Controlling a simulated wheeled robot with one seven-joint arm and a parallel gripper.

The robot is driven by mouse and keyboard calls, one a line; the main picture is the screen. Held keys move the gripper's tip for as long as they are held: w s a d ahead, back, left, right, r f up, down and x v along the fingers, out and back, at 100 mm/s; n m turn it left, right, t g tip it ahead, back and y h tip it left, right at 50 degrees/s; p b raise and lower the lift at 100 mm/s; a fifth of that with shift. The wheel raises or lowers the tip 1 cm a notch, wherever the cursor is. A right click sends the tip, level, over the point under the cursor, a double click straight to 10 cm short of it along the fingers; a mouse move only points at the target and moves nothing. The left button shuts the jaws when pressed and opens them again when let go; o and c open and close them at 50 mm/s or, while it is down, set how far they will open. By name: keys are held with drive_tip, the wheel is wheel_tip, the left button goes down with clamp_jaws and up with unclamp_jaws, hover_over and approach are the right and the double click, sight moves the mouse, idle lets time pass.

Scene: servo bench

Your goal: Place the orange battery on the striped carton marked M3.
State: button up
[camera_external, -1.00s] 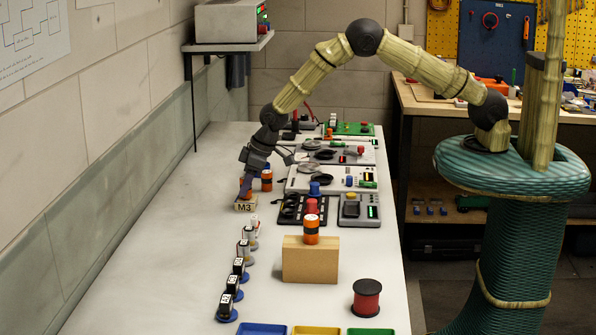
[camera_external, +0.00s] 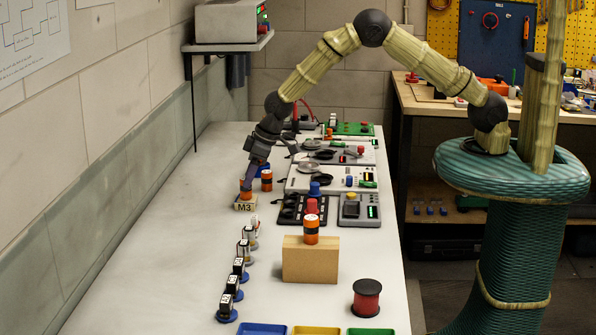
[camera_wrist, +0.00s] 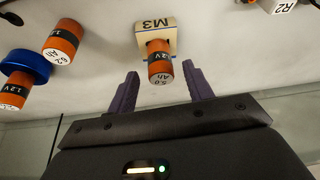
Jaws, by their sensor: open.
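The cream carton marked M3 (camera_external: 246,204) stands on the white bench; in the wrist view its M3 face (camera_wrist: 155,24) is at the top centre. An orange battery (camera_wrist: 160,63) with a black 12V band and a pale end stands upright on this carton. It also shows in the external view (camera_external: 246,187), partly covered by my fingers. My gripper (camera_wrist: 158,84) is open and empty. Its purple fingers are apart, one on each side of the battery's near end, with visible gaps. In the external view my gripper (camera_external: 247,184) is just above the carton.
Other orange batteries stand nearby: one (camera_wrist: 62,42) beside the carton and one (camera_wrist: 12,93) in a blue ring. Another battery (camera_external: 311,231) stands on a brown block (camera_external: 310,264). Small labelled pieces line the left. Instrument panels (camera_external: 330,180) lie to the right.

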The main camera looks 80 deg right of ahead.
drive_tip(key=b+v, duration=0.1)
drive_tip(key=v, duration=0.7)
drive_tip(key=shift+r, duration=0.3)
drive_tip(key=shift+s, duration=0.1)
drive_tip(key=s+d+r+g, duration=0.1)
drive_tip(key=s+r, duration=0.1)
drive_tip(key=s, duration=1.3)
drive_tip(key=s+d+r+g, duration=0.1)
drive_tip(key=s+d+r, duration=0.1)
drive_tip(key=s, duration=1.4)
drive_tip(key=shift+s+d+m, duration=0.25)
drive_tip(key=shift+s+m, duration=0.05)
drive_tip(key=shift+m, duration=0.1)
